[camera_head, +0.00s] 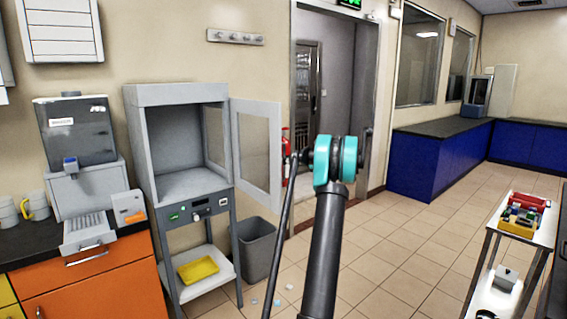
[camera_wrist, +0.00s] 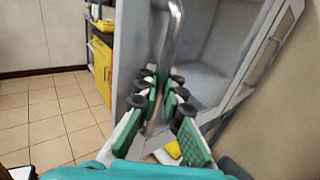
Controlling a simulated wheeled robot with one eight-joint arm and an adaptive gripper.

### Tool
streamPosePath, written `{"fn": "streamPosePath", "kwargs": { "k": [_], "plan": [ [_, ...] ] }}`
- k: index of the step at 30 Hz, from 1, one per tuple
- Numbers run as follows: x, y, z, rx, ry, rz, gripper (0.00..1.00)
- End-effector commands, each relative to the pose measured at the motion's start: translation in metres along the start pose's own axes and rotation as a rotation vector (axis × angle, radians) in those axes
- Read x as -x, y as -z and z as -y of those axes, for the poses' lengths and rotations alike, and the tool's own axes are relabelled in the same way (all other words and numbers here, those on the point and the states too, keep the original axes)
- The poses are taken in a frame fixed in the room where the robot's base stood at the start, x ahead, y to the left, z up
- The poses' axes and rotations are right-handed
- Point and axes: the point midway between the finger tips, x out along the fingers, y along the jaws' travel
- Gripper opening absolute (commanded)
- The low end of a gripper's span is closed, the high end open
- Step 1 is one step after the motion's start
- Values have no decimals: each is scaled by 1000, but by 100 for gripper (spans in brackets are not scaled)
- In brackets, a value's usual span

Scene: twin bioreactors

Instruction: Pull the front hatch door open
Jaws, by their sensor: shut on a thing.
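The front hatch door (camera_head: 257,150) is a grey framed panel with a window. It is swung open from the right side of the grey cabinet (camera_head: 163,95), whose inside shows empty. The door also shows at the right of the wrist view (camera_wrist: 268,50). My gripper (camera_wrist: 162,82) is shut on a curved metal handle (camera_wrist: 175,28), which passes between its green-padded fingers. Where the handle joins the door is out of the wrist view. In the head view the teal end of my arm stands just right of the door and hides most of my gripper.
A grey bin (camera_head: 257,250) stands right of the cabinet's legs. A yellow cloth (camera_head: 198,270) lies on the lower shelf (camera_head: 212,288). An orange-fronted counter (camera_head: 85,285) is at left, a cart (camera_head: 545,237) at right. Tiled floor between is mostly clear.

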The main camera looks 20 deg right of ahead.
Motion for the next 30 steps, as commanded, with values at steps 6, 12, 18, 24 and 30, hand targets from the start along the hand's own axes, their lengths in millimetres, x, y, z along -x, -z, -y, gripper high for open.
{"fn": "streamPosePath", "kwargs": {
  "k": [6,12,18,24,30],
  "plan": [
    [-2,-1,1,0,1,2,0],
    [-1,-1,0,0,0,1,18],
    [0,0,0,0,1,1,18],
    [22,0,1,0,2,1,18],
    [64,0,1,0,3,1,18]
  ]
}}
